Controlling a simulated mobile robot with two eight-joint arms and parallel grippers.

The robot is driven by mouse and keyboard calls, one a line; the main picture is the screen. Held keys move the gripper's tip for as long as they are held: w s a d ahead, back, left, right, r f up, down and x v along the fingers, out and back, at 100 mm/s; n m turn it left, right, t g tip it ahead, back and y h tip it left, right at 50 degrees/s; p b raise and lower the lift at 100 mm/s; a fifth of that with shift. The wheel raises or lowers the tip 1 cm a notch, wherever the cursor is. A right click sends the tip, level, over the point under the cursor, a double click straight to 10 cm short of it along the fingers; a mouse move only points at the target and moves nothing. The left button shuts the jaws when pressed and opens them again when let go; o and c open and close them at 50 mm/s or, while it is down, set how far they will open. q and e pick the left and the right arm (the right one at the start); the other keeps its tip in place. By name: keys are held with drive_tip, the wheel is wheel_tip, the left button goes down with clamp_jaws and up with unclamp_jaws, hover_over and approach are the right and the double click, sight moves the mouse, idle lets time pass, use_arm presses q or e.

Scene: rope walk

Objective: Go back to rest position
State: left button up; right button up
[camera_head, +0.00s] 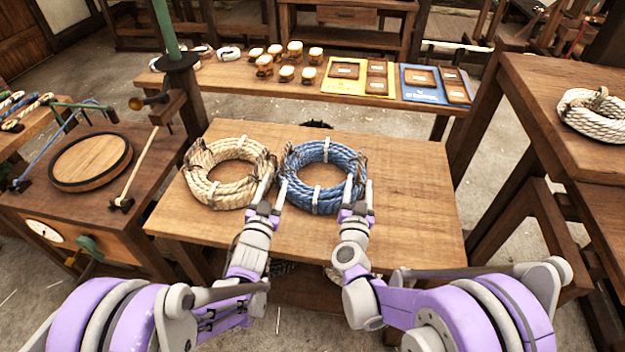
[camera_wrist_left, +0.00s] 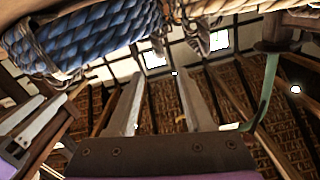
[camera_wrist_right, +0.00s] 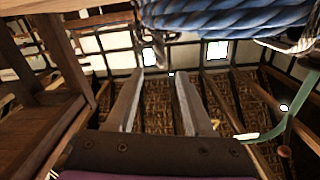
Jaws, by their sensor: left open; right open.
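A coil of beige rope (camera_head: 212,190) and a coil of blue rope (camera_head: 300,192) lie side by side on the wooden table (camera_head: 410,190) in the head view. My left gripper (camera_head: 273,190) is open and empty at the near side, between the two coils. My right gripper (camera_head: 359,193) is open and empty at the near right edge of the blue coil. In the left wrist view the blue coil (camera_wrist_left: 85,38) shows at the top left, clear of the open fingers. In the right wrist view the blue coil (camera_wrist_right: 230,18) shows along the top, and nothing is between the fingers.
A bench behind holds several small wooden pieces (camera_head: 287,74), a yellow board (camera_head: 345,88) and a blue board (camera_head: 420,97). A white rope coil (camera_head: 592,115) lies on the right table. A workbench with a round wooden disc (camera_head: 90,160) and a green post (camera_head: 165,30) stand left.

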use_arm(q)
drive_tip(key=shift+r, duration=0.1)
use_arm(e)
drive_tip(key=shift+r, duration=0.1)
